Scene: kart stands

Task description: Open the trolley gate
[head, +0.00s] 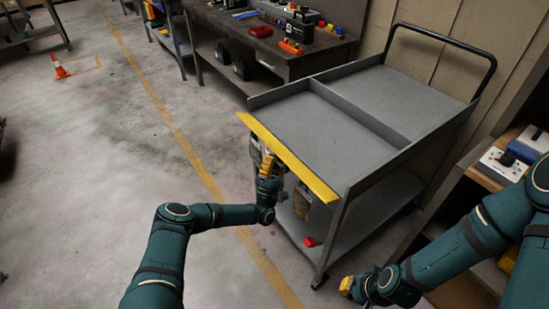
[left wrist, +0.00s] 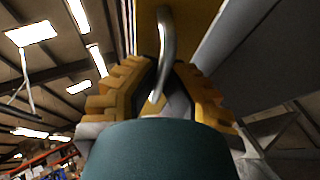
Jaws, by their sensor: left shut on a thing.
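The grey trolley (head: 410,90) stands right of centre, with a divided top tray and a lower shelf. Its yellow gate (head: 300,163) runs along the top tray's near-left end, and its yellow face also shows in the left wrist view (left wrist: 200,12). My left gripper (head: 266,158) is against the outer side of the gate. In the left wrist view its fingers (left wrist: 168,85) are shut around a curved metal handle (left wrist: 166,40) on the gate. My right gripper (head: 347,286) is low, right of the trolley's near wheel; its fingers are mostly hidden.
A dark workbench (head: 275,52) with tools stands behind the trolley. A wooden shelf unit (head: 480,178) with boxes is close on the right. A small red object (head: 310,242) lies on the lower shelf. The floor to the left is clear up to an orange cone (head: 58,68).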

